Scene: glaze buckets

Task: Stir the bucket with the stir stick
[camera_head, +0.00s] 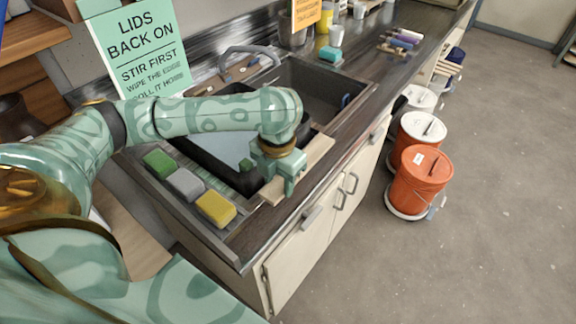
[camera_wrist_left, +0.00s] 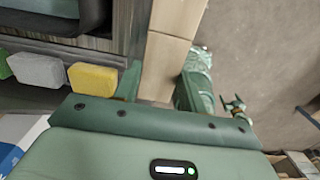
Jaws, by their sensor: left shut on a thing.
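My left gripper (camera_head: 284,188) is over the front rim of the sink, shut on a pale flat wooden strip that looks like the stir stick (camera_head: 314,154). The strip slants along the counter's front edge, and the gripper covers its middle. Dark slim items lie on the lids. My right gripper (camera_wrist_left: 235,104) shows small in the left wrist view, its fingers seemingly apart and empty.
Green, grey and yellow sponges (camera_head: 216,208) line the counter's near left. The sink (camera_head: 318,92) is behind the gripper, with pale cabinet doors (camera_head: 303,232) below. A lettered sign (camera_head: 143,50) stands at the back. The floor (camera_head: 500,240) at right is clear.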

